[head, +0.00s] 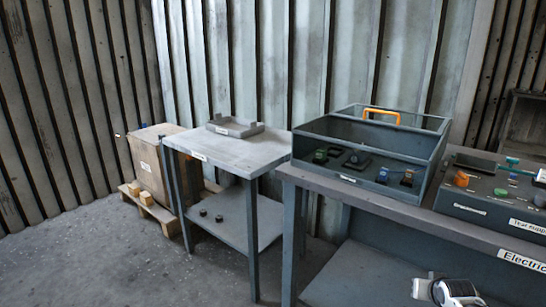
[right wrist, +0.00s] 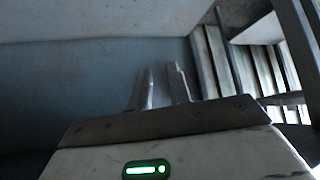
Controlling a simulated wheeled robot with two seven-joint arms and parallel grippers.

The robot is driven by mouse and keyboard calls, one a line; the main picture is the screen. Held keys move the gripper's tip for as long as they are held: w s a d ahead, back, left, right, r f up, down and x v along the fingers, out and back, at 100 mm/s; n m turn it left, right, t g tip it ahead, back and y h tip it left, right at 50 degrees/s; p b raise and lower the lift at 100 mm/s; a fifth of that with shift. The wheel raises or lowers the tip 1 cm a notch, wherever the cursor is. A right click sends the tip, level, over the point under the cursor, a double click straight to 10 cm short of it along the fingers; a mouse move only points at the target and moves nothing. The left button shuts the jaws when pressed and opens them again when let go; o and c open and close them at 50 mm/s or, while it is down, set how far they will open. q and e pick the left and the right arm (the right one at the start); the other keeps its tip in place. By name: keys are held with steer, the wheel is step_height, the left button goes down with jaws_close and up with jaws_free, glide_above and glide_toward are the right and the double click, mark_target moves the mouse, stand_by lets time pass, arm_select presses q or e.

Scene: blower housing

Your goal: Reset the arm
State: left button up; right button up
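My right gripper (right wrist: 162,72) shows in the right wrist view. Its two pale fingers stand a little apart, with nothing visible between them. In the head view a white and black part (head: 452,291), probably of my right arm, shows at the bottom right, in front of the grey bench's lower shelf. My left gripper and left arm are not in the head view.
A smaller table (head: 232,150) holds a shallow tray (head: 236,127). A crate (head: 155,150) stands on a pallet. Floor at left is clear.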

steer(key=s+a+f+n+t+y, duration=0.1)
steer(key=s+a+f+n, duration=0.15)
steer(key=s+a, duration=0.5)
steer(key=s+a+f+n+t+y, duration=0.1)
steer(key=s+a+f+n+y, duration=0.15)
steer(key=s+a, duration=0.55)
steer(key=s+a+r+y, duration=0.1)
steer(key=s+a+r, duration=0.4)
steer(key=s+a, duration=0.1)
steer(key=s+a+r+y+p, duration=0.1)
steer(key=s+a+r, duration=0.4)
steer(key=s, duration=0.4)
steer(key=shift+s+a+r, duration=0.2)
steer(key=shift+s+a, duration=0.1)
steer(key=shift+a, duration=0.2)
